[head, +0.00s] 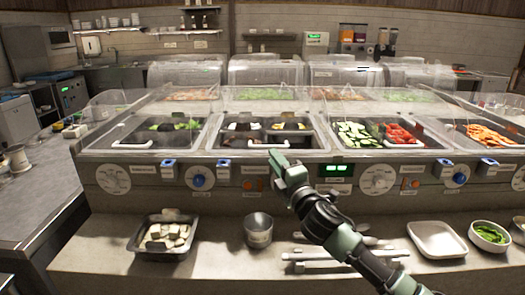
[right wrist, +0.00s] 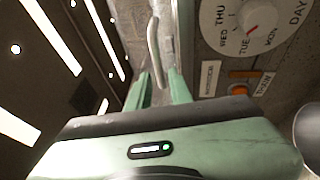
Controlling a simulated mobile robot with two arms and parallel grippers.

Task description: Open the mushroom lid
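The clear lid over the second well from the left (head: 270,128) is down, with dark, white and yellow pieces under it. Its pale bar handle (head: 240,144) runs along the front edge. The labels are too small to read, so I cannot confirm this is the mushroom lid. My right gripper (head: 281,160) is at the counter's front, by the right part of that handle. In the right wrist view the two green fingers (right wrist: 161,86) stand apart, with a handle (right wrist: 153,42) reaching down toward the gap between them. Contact cannot be told. My left gripper is out of view.
Neighbouring lidded wells hold cucumber (head: 356,134), red pieces (head: 400,133) and orange pieces (head: 488,134). Dials (head: 378,180) and buttons line the front panel. On the lower shelf are a tray of white cubes (head: 165,237), a metal cup (head: 258,230) and a white plate (head: 436,238).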

